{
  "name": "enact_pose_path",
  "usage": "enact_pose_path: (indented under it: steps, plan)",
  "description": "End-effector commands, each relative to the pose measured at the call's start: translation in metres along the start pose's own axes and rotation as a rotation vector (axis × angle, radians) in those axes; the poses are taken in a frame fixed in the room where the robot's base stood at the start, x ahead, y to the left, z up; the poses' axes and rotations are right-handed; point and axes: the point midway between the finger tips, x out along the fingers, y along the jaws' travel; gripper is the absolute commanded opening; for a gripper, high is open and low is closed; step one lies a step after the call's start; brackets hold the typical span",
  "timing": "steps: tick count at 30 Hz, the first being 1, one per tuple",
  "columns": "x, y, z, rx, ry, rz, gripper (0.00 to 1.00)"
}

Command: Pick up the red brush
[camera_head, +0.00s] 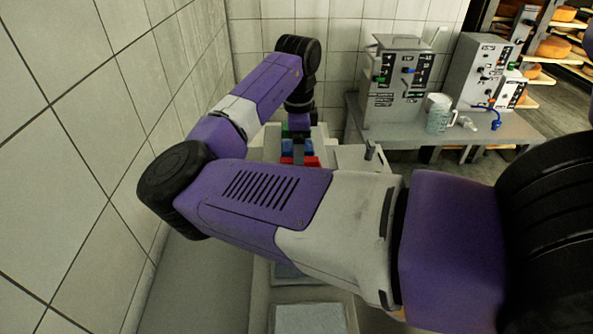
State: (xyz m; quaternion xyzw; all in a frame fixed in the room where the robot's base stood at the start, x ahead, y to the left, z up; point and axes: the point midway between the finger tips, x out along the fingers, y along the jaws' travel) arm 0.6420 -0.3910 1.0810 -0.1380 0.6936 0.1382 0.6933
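A red object (311,161), likely the red brush, lies on a pale surface beyond my forearm. Only a small part of it shows, and my arm hides its lower side. A blue object (307,146) lies just behind it, and a green one (285,131) is farther back. My gripper (299,152) points down over these objects at the end of my purple arm. It overlaps the blue and red objects in the picture. The fingers are too small and dark to tell if they are open or touching anything.
A tiled wall (75,130) runs close along the left of my arm. A steel table (470,130) at right holds grey control boxes (400,70) and a clear measuring jug (438,114). Shelves of cheese wheels (553,47) stand at far right.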

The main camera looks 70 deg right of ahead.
Motion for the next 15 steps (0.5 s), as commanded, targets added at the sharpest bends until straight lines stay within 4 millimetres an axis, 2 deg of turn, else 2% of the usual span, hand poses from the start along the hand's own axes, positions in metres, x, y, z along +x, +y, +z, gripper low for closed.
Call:
enact_pose_path:
  steps: [9,15]
  plan:
    - [0.04,0.001,-0.003,0.0,0.0,0.001,0.78]
    - [0.046,0.001,-0.004,0.0,0.0,0.0,0.78]
